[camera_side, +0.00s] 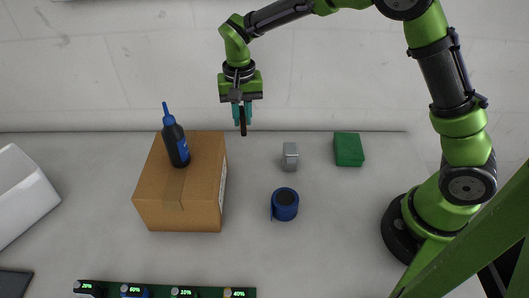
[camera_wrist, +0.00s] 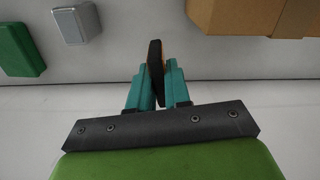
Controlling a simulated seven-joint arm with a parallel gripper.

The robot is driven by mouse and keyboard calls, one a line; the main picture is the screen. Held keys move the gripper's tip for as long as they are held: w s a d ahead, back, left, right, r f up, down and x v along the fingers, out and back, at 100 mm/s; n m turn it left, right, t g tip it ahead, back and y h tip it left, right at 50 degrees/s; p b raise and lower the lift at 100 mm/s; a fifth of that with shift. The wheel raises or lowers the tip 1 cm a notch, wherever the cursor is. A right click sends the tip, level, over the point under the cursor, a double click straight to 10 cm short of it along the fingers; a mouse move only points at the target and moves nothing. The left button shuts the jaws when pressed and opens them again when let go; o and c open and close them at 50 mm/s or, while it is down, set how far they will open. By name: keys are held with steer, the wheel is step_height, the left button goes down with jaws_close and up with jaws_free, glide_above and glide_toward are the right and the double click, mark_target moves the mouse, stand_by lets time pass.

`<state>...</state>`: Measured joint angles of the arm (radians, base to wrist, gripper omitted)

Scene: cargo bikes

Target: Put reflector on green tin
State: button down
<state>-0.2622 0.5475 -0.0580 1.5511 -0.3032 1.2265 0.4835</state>
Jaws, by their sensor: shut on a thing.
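The green tin (camera_side: 348,149) lies on the table at the right of the side view. It also shows at the left edge of the wrist view (camera_wrist: 18,48). My gripper (camera_side: 242,112) is raised near the back of the table, to the left of the tin and apart from it. Its teal fingers (camera_wrist: 156,88) are shut on the reflector (camera_wrist: 155,62), a thin piece with a dark face and an orange edge. In the side view the reflector (camera_side: 243,129) hangs below the fingertips, seen nearly edge-on.
A grey metal block (camera_side: 290,150) stands between my gripper and the tin. A blue tape roll (camera_side: 285,204) lies in front of it. A cardboard box (camera_side: 155,205) bearing a dark bottle (camera_side: 176,146) is at left. Battery chargers (camera_side: 165,292) line the front; a white bin (camera_side: 22,195) is far left.

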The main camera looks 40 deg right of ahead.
steer(key=s+d+r, duration=0.3)
steer(key=d, duration=0.4)
steer(key=m, duration=0.2)
glide_above(349, 145)
step_height(349, 145, down, 4)
steer(key=shift+r, duration=0.15)
steer(key=shift+f, duration=2.2)
steer(key=shift+f, duration=0.15)
steer(key=c, duration=1.1)
jaws_free()
